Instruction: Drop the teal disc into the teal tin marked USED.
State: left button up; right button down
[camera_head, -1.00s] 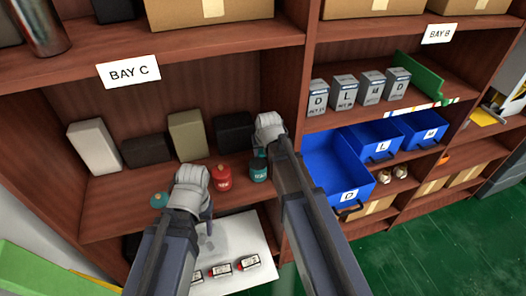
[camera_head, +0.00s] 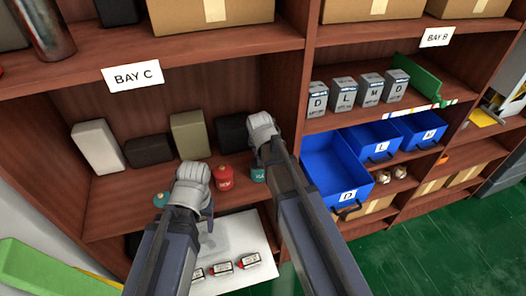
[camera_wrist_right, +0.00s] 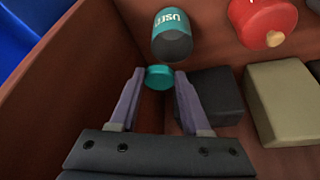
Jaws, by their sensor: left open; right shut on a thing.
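The teal tin (camera_wrist_right: 172,38) marked USED stands on the shelf. In the head view the same tin (camera_head: 258,175) is partly hidden by my right arm. My right gripper (camera_wrist_right: 158,76) is shut on the teal disc (camera_wrist_right: 158,77), held between the fingertips, close to the tin and apart from its label in the picture. In the head view my right gripper (camera_head: 263,132) covers the disc. My left gripper (camera_head: 192,176) is open near the shelf's front edge.
A red tin (camera_head: 223,179) stands left of the teal tin. Another teal item (camera_head: 161,199) is beside my left gripper. Several boxes (camera_head: 189,135) stand at the shelf's back. An upright divider (camera_head: 288,85) borders the bay on the right, with blue bins (camera_head: 333,165) beyond.

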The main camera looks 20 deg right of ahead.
notch_tip(320, 180, down, 6)
jog(key=b, duration=0.5)
jog(key=shift+r, duration=0.25)
jog(key=shift+c, duration=1.4)
grip_release()
jog(key=shift+r, duration=0.1)
jog(key=p+v, duration=0.7)
jog(key=shift+s+r, duration=0.2)
jog(key=shift+r, duration=0.15)
jog(key=shift+a+f, duration=0.1)
